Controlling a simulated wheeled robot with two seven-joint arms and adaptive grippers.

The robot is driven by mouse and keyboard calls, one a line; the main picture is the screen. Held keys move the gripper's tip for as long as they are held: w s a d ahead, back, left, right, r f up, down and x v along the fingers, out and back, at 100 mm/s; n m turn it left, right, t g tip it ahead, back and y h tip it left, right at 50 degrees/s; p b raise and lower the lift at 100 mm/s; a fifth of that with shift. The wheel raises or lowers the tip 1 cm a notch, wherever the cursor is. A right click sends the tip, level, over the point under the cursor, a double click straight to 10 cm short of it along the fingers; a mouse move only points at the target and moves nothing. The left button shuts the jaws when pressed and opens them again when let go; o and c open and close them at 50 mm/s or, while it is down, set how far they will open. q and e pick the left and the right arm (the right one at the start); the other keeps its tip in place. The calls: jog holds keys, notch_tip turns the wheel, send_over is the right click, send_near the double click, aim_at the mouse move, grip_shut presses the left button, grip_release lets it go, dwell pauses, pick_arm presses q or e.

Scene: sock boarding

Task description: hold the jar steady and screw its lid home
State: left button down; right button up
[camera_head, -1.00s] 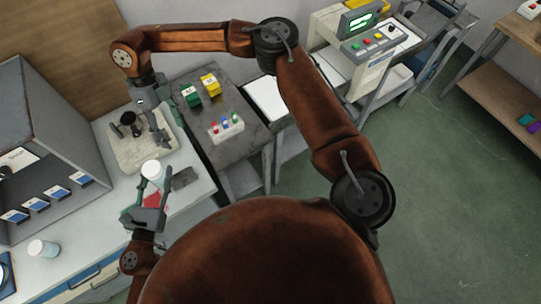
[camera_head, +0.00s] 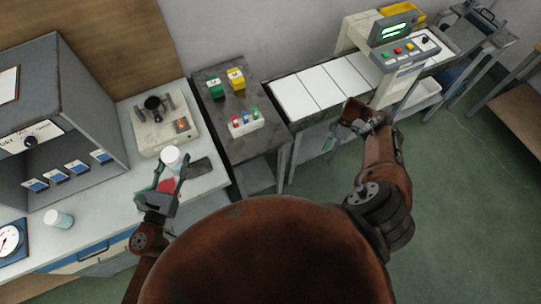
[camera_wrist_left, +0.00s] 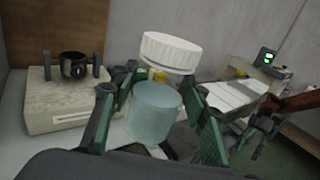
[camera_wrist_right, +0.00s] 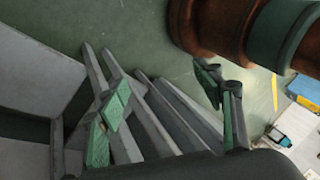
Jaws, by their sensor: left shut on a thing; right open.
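A pale blue jar (camera_wrist_left: 155,112) stands between the fingers of my left gripper (camera_wrist_left: 155,100), which is shut on it. A white ribbed lid (camera_wrist_left: 172,52) is above the jar, slightly tilted, with a gap showing between lid and jar body; I cannot tell what supports it. In the head view the lid (camera_head: 171,156) hides most of the jar, and my left gripper (camera_head: 166,180) is at the bench's front part. My right gripper (camera_head: 358,117) is far to the right, beside the white-panelled table, open and empty. Its open fingers also show in the right wrist view (camera_wrist_right: 165,105).
A beige fixture with a round black holder (camera_head: 152,104) stands behind the jar. A dark flat pad (camera_head: 201,168) and a red patch (camera_head: 167,184) lie near it. Another white-topped jar (camera_head: 58,219) stands at left. A grey side table (camera_head: 250,155) holds coloured boxes and a small bottle rack.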

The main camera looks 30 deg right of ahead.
pick_arm(q)
jog(key=shift+w, duration=0.1)
pick_arm(e)
jog(key=w+a+f+m+t, duration=0.2)
jog(key=a+f+t, duration=0.6)
jog(key=a+f, duration=1.05)
jog(key=s+f+m+g+h, duration=0.1)
jog(key=s+f, duration=0.3)
jog(key=s, duration=0.8)
jog(key=s+a+f+m+g+h, duration=0.1)
jog(key=s+f+m, duration=0.3)
jog(key=s, duration=0.8)
jog(key=s+a+f+m+g+h, duration=0.1)
jog(key=s+f, duration=0.4)
jog(key=s, duration=0.8)
jog(key=m+g+h, duration=0.1)
jog(key=h, duration=0.1)
jog(key=shift+a+f+g+h, duration=0.2)
jog(key=shift+a+g+h, duration=0.05)
jog(key=shift+g+h, duration=0.05)
pick_arm(q)
jog(key=shift+a, duration=0.1)
